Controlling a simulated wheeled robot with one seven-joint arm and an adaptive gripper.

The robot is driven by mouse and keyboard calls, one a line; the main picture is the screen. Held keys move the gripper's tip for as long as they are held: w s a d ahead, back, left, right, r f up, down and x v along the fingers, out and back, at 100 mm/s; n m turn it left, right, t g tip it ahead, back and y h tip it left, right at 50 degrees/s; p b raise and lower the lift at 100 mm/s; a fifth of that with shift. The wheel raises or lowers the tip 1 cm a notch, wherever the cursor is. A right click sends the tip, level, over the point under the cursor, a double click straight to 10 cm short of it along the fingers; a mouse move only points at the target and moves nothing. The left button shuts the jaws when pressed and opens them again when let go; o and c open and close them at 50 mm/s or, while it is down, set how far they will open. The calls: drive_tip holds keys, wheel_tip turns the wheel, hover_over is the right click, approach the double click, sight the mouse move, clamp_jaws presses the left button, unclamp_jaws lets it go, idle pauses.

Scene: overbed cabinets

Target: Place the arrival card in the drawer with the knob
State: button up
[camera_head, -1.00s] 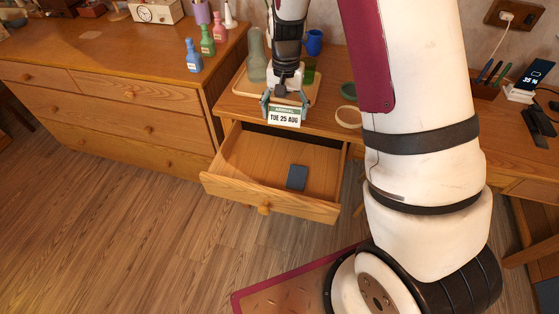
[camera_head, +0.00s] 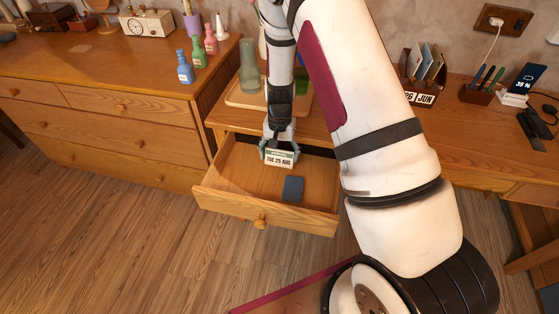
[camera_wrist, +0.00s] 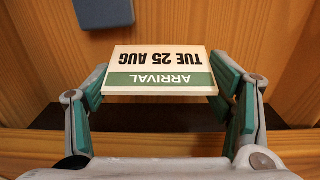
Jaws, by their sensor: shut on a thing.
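The arrival card (camera_head: 279,159), white with a green band reading ARRIVAL and "TUE 25 AUG", is held in my gripper (camera_head: 279,150). In the wrist view the card (camera_wrist: 160,65) sits between the two teal-padded fingers of my gripper (camera_wrist: 160,92). The drawer with the knob (camera_head: 225,207) is pulled open below the desk top, its round knob (camera_head: 261,223) at the front. The card is over the back part of the open drawer; I cannot tell its exact height above the floor of it. My forearm hides part of the desk.
A dark blue flat item (camera_head: 293,188) lies in the drawer, and it also shows in the wrist view (camera_wrist: 103,12). A wooden tray (camera_head: 240,98) with a green bottle stands on the desk above. A letter holder (camera_head: 428,70) and "JUN" card stand at the right. The drawer's left part is bare.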

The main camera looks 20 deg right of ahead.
sight(280, 161)
drive_tip(key=shift+f, duration=1.75)
drive_tip(key=o, duration=0.8)
drive_tip(key=shift+f, duration=0.1)
drive_tip(key=shift+o, duration=0.2)
